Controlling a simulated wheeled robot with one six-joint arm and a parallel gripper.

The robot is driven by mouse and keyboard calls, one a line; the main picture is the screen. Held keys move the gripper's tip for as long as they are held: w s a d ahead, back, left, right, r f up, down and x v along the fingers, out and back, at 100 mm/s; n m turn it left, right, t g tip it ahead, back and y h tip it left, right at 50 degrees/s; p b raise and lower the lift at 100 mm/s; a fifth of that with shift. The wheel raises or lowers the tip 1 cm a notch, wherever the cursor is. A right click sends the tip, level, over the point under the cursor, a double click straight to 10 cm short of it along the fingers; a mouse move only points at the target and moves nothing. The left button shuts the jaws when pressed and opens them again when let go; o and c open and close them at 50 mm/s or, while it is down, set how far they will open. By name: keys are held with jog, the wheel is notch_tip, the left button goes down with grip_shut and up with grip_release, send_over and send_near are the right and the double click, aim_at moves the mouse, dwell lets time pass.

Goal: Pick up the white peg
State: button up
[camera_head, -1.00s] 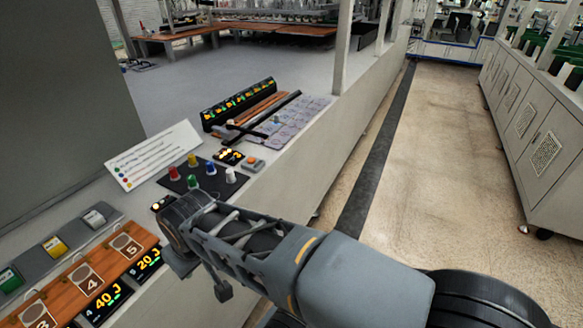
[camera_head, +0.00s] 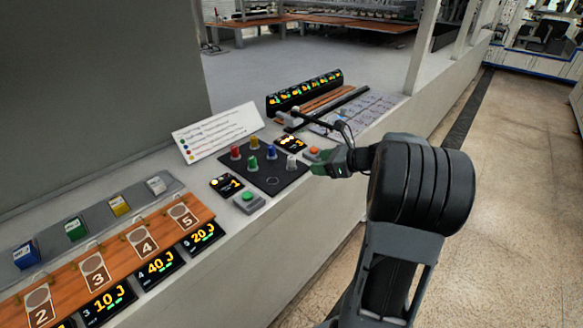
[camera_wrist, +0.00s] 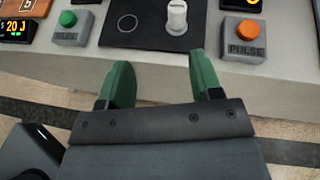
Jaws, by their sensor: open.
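The white peg (camera_head: 291,163) stands upright on the dark pad (camera_head: 262,181), near its right corner in the head view. It also shows in the wrist view (camera_wrist: 177,17), beyond the fingertips and slightly right of the middle between them. My gripper (camera_wrist: 164,68) has two green fingers spread apart with nothing between them. In the head view my gripper (camera_head: 324,163) is just right of the peg, near the console's front edge.
Red (camera_head: 235,152), green (camera_head: 253,164), blue (camera_head: 271,152) and yellow (camera_head: 254,142) pegs share the pad. An orange PULSE button (camera_wrist: 248,30) and a green RUN button (camera_wrist: 68,19) flank the pad. The console's front edge lies under the fingers.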

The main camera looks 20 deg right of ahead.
aim_at(291, 157)
jog(key=shift+m+t, duration=0.3)
jog(key=shift+m, duration=0.4)
jog(key=w+f, duration=0.1)
jog(key=w, duration=0.1)
jog(key=w+a+f, duration=0.1)
jog(key=w, duration=0.1)
jog(key=w+a+f, duration=0.1)
jog(key=w, duration=0.1)
jog(key=shift+w, duration=0.15)
jog(key=shift+p+x, duration=0.35)
jog(key=shift+x, duration=2.7)
jog(key=shift+w+d, duration=0.1)
jog(key=shift+c, duration=0.4)
jog(key=c, duration=0.9)
